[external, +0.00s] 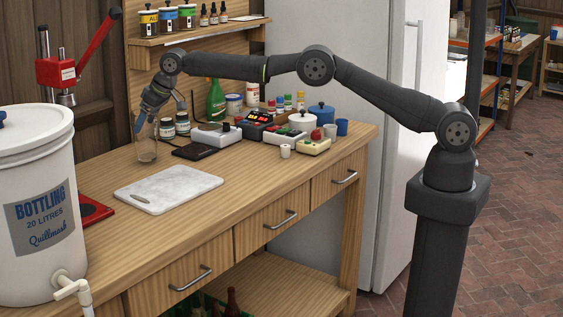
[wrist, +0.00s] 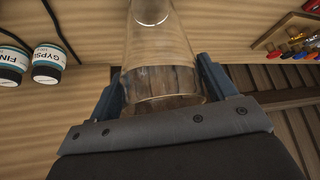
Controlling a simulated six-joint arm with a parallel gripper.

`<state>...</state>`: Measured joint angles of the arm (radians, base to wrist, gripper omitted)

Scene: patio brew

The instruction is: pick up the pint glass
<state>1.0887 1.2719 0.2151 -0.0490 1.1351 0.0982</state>
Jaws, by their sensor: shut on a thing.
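The pint glass (wrist: 160,55) is clear and empty-looking, and fills the middle of the wrist view between my two blue fingers. In the external view the pint glass (external: 147,152) is upright at the back left of the wooden bench, behind the white board. My gripper (external: 140,123) reaches down to it from above and is shut on its upper part; it also shows in the wrist view (wrist: 160,85). The glass base looks at or very near the bench top; I cannot tell whether it touches.
Two labelled jars (external: 175,126) stand just right of the glass. A dark flat scale (external: 194,150) lies in front of them. A white board (external: 168,189) lies in front of the glass. A white bottling bucket (external: 38,210) stands at the left. A shelf (external: 200,31) hangs behind.

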